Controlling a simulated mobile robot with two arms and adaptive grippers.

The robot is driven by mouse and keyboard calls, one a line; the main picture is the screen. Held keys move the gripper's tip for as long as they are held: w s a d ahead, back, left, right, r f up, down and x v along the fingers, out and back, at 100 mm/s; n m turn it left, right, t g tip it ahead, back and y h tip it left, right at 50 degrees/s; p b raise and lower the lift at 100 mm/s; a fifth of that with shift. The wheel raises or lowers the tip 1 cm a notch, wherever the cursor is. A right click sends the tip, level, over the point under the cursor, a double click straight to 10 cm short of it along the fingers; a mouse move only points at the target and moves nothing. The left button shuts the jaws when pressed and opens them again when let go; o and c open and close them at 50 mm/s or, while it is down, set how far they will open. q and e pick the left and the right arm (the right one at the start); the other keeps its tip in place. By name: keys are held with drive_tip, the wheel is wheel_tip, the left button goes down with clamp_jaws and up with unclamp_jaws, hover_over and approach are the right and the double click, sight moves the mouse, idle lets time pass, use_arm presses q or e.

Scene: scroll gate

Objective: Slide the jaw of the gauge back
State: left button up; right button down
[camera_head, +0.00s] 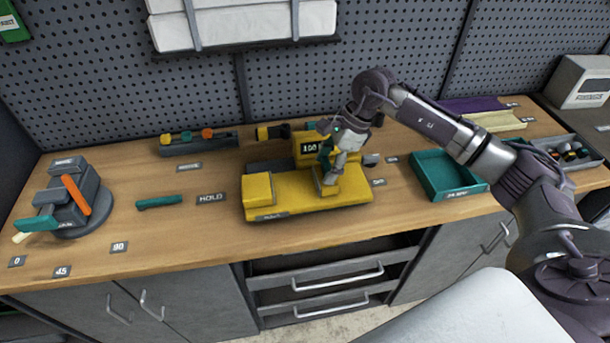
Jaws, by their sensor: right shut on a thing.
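The yellow gauge (290,208) lies on the wooden bench in the middle, with a raised yellow block (258,188) at its left end. Its sliding jaw (353,184) is a yellow block toward the right of the base, apart from the left block. A yellow housing with a dark display (313,148) stands behind; the display seems to read 100. My right gripper (330,178) reaches down from the right and is shut on the sliding jaw. The gripper hides part of the jaw and housing. My left gripper is not in view.
A teal tray (420,182) stands to the right of the gauge. A teal bar (159,202) and a grey stand with an orange lever (76,196) are at left. A rack with coloured knobs (199,146) stands behind. Bench between the gauge and teal bar is mostly clear.

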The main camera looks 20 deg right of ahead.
drive_tip(key=shift+d+r, duration=0.1)
drive_tip(key=shift+d, duration=0.05)
drive_tip(key=shift+c, duration=1.2)
unclamp_jaws()
drive_tip(key=shift+s+d, duration=0.1)
drive_tip(key=shift+d, duration=0.05)
drive_tip(key=shift+r, duration=0.25)
drive_tip(key=v, duration=1.1)
drive_tip(key=shift+r, duration=0.2)
drive_tip(key=shift+d, duration=0.15)
